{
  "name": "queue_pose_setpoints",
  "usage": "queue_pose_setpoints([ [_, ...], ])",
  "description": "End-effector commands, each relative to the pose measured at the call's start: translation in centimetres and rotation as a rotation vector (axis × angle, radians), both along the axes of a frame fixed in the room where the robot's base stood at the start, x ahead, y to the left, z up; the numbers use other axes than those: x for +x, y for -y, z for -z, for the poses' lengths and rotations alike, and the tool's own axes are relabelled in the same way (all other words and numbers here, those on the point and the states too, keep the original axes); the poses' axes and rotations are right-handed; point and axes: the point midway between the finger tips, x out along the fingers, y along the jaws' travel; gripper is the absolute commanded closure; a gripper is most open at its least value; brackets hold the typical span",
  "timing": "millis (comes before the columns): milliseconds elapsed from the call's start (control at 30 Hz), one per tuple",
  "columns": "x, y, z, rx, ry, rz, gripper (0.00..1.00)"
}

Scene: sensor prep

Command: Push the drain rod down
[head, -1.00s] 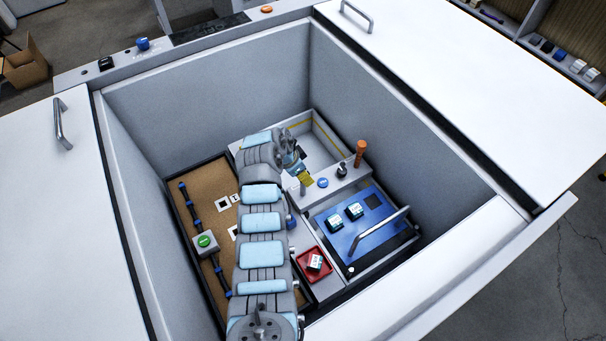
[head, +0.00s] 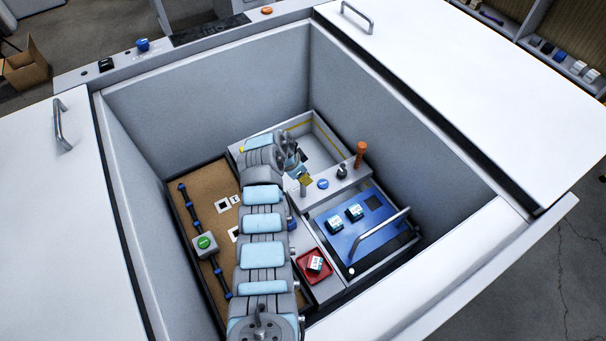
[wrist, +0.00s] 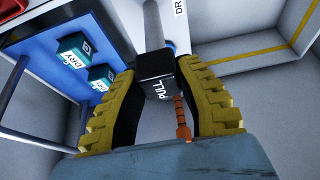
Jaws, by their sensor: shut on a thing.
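The drain rod is a grey shaft with a black block marked PULL (wrist: 157,72) at its end. In the wrist view, the block sits between the yellow fingers of my gripper (wrist: 158,85), which is shut on it. The shaft runs from the block to a light panel with a partly visible label starting "DR". In the head view, my gripper (head: 305,180) is at the left end of the grey ledge (head: 333,188), and the block is mostly hidden by the fingers.
A blue button (head: 322,184), a black knob (head: 342,171) and an orange handle (head: 361,154) stand on the ledge to the right. A blue panel (head: 377,215) carries two DRY blocks and a bar handle (head: 380,230). A red tray (head: 304,277) lies nearer. High walls surround everything.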

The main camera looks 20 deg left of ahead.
Motion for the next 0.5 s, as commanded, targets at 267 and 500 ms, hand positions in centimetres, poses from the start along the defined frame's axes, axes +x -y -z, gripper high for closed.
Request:
queue_pose_setpoints([
  [267,-0.1,0.1,4.0,-0.003,-0.003,0.001,1.00],
  [500,-0.1,0.1,4.4,-0.001,-0.003,0.000,1.00],
])
